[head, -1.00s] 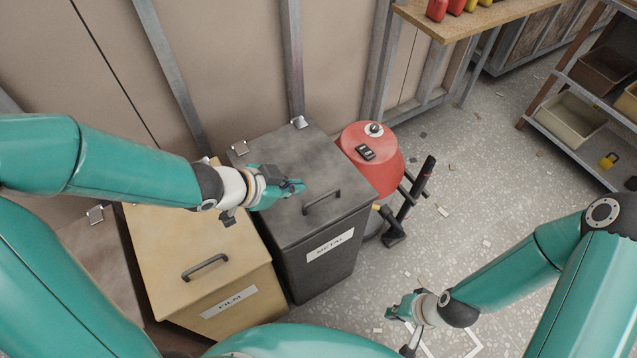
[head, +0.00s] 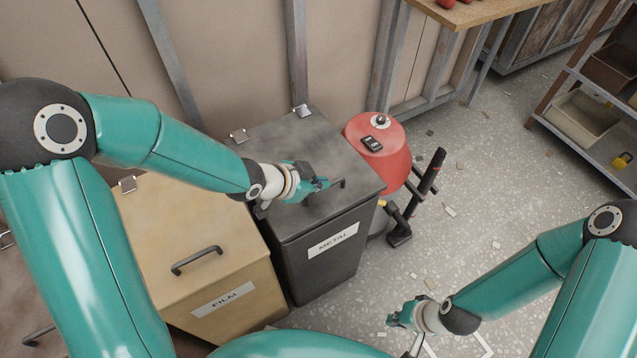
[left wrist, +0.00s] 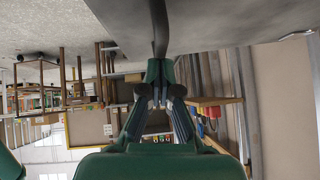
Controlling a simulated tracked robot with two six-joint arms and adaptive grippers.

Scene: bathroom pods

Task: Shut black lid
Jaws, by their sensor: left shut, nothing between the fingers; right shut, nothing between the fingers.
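The black lid (head: 300,140) lies flat over the black bin labelled METAL (head: 325,260), hinged at the wall side; I see no clear gap under its front edge. Its dark bar handle (head: 341,184) is near the front edge, partly behind my left gripper. My left gripper (head: 325,184) is shut and empty, over the lid right beside the handle. In the left wrist view, the shut left fingertips (left wrist: 160,80) point at the handle (left wrist: 158,28); I cannot tell whether they touch it. My right gripper (head: 393,318) is shut and empty, low over the floor.
A tan bin labelled FILM (head: 225,300), its lid down, stands left of the black bin. A red-topped vacuum (head: 378,150) with a black tube stands close on the right. A wall with metal studs is behind. Open speckled floor (head: 470,200) lies to the right.

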